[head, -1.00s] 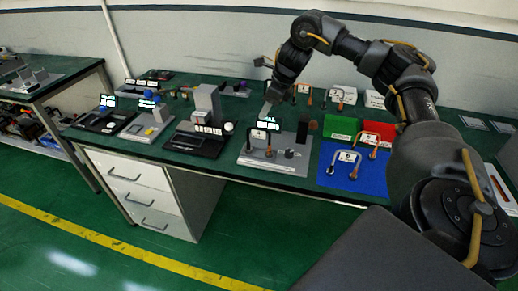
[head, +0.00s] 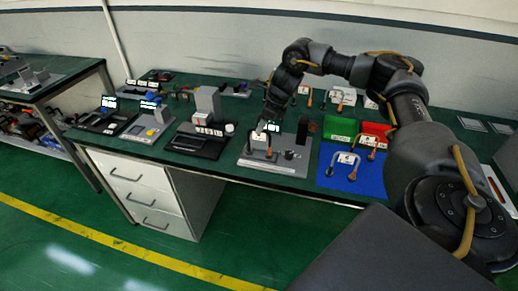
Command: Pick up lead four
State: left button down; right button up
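Several leads, each a white label with a dark and an orange-brown end, are in the head view. One lead (head: 260,141) stands on the grey device plate. Another lead (head: 346,160) lies on the blue mat, with one more near its right upper edge. Further leads (head: 337,94) are at the back of the bench. The label numbers are too small to read, so I cannot tell which is lead four. My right gripper (head: 264,127) points down just above the lead on the grey plate. Whether it touches it or is open is unclear. My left gripper is not in view.
The grey device plate (head: 243,161) stands mid-bench, left of the blue mat (head: 374,185). Green (head: 340,128) and red (head: 377,130) bins stand behind the mat. A tall grey block (head: 208,103) and dark devices are to the left.

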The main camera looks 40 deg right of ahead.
aim_at(262, 137)
jog(key=x, duration=0.3)
jog(key=shift+w+d+f+p, duration=0.15)
jog(key=shift+f+p, duration=0.1)
jog(key=shift+p, duration=0.15)
grip_shut()
jog(key=shift+r, duration=0.1)
